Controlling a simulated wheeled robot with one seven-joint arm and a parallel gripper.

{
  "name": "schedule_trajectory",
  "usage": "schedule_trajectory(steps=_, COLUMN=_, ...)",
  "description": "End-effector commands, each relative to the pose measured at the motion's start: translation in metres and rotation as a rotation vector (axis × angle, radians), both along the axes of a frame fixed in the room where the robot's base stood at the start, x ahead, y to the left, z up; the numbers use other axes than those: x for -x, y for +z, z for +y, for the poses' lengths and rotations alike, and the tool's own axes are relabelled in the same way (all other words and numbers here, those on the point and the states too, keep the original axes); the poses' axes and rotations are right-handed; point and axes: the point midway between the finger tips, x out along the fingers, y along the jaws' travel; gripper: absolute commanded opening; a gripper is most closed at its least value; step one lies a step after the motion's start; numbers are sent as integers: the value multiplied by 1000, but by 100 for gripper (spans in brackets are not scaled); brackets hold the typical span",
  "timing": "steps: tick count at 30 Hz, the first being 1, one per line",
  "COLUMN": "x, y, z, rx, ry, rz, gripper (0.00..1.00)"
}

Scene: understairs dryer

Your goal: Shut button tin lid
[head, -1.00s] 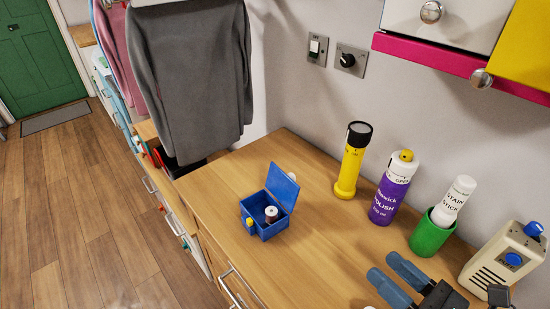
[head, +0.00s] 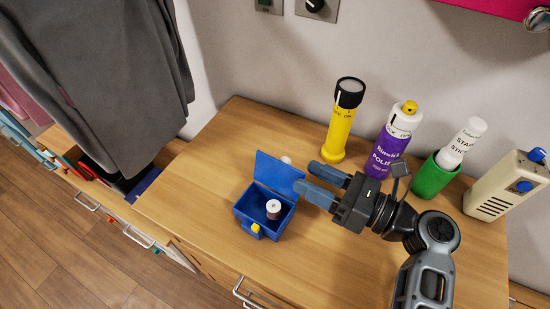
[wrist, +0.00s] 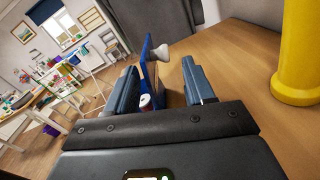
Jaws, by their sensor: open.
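The button tin is a blue box (head: 250,222) on the wooden worktop, with a yellow catch (head: 254,229) on its front. Its blue lid (head: 279,174) stands open, roughly upright at the back edge. A spool (head: 273,209) sits inside the box. My gripper (head: 314,182) is open, just right of the lid, with its blue-grey fingers pointing left at it. In the wrist view the lid (wrist: 145,66) shows edge-on between my fingers (wrist: 162,88), with a pale round knob (wrist: 161,52) behind it and the spool (wrist: 145,102) below. I cannot tell whether a finger touches the lid.
A yellow torch (head: 340,130), a purple polish bottle (head: 386,152), a green cup (head: 433,178) holding a stain stick, and a cream box (head: 505,185) stand along the wall. A grey garment (head: 105,70) hangs at left. The worktop's front is clear.

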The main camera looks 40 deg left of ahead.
Motion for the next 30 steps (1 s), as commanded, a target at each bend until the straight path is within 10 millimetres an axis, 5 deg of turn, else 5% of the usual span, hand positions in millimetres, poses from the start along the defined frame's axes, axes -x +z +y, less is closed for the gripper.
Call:
schedule_trajectory(steps=13, x=10, y=-3, z=61, rx=-1, ry=1, rz=-2, gripper=53)
schedule_trajectory(steps=25, x=11, y=0, z=69, rx=0, ry=0, rz=-1, gripper=53)
schedule_trajectory(steps=30, x=11, y=0, z=69, rx=0, ry=0, rz=-1, gripper=37)
